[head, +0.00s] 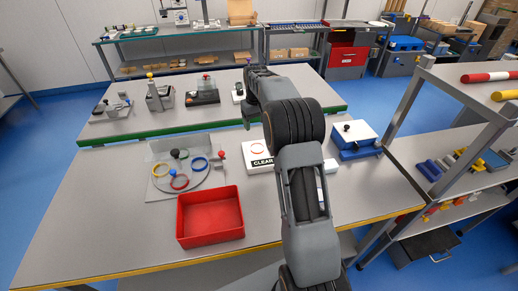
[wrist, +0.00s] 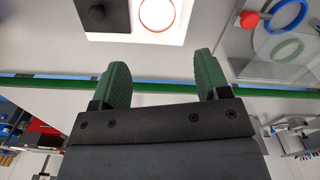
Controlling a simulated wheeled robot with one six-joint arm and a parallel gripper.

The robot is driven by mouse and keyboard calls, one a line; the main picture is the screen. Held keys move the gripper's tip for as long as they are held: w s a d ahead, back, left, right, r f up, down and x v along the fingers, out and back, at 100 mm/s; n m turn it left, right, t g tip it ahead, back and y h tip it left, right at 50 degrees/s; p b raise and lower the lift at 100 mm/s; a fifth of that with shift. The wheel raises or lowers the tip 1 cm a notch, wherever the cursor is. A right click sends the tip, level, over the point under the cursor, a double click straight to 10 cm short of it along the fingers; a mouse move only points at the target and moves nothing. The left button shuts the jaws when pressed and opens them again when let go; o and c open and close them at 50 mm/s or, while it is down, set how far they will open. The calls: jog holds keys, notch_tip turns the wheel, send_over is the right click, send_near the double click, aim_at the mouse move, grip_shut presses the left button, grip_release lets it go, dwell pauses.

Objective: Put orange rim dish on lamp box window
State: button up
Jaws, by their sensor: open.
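The lamp box (head: 262,162), marked CLEAR, stands mid-table, partly hidden behind my arm in the head view. Its bright white top (wrist: 190,22) is at the top of the wrist view. An orange-red ring shows on it in the head view (head: 250,148) and the wrist view (wrist: 140,14); I cannot tell whether it is a dish rim or a marking. Left of it in the head view, a red-rimmed dish (head: 172,184) lies by yellow and blue rings on a round plate. My gripper (wrist: 160,62) has its green fingers apart and empty; my arm hides it in the head view.
A red bin (head: 210,220) stands at the front. The clear plate stand with red knob (head: 220,155) is left of the lamp box. A blue box with a black knob (head: 354,143) is right.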

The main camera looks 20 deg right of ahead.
jog(key=s+a+r+t, duration=0.1)
jog(key=s+a+r, duration=0.4)
jog(key=s+r, duration=0.25)
jog(key=s+a+f+t, duration=0.1)
jog(key=s+a, duration=0.2)
jog(key=s, duration=0.8)
jog(key=s+a+f+t, duration=0.1)
jog(key=s+a+t, duration=0.1)
jog(key=s, duration=0.9)
jog(key=shift+s+a+m, duration=0.15)
jog(key=shift+a+m, duration=0.15)
jog(key=shift+a, duration=0.45)
jog(key=shift+d, duration=0.15)
